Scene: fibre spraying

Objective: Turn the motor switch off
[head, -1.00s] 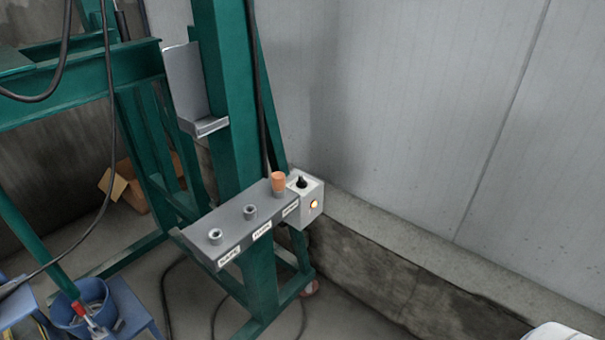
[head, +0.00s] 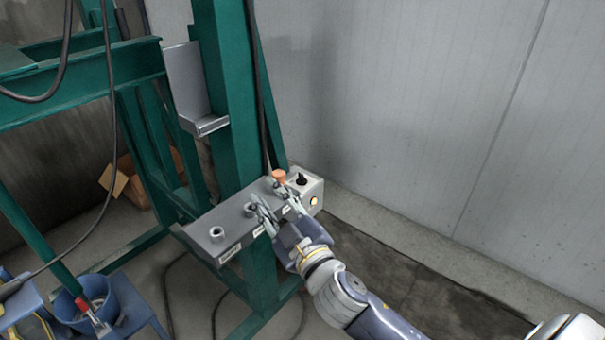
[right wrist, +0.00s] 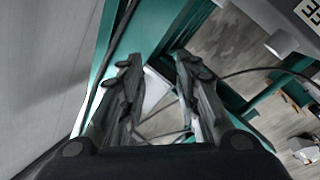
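The control box (head: 313,193) sits at the right end of the grey panel (head: 200,245). My left gripper is out of view.
A green steel frame (head: 225,90) carries the panel, with a hanging black cable (head: 257,80) behind. A grey wall (head: 420,100) closes the back. A blue bucket (head: 98,305) stands at lower left.

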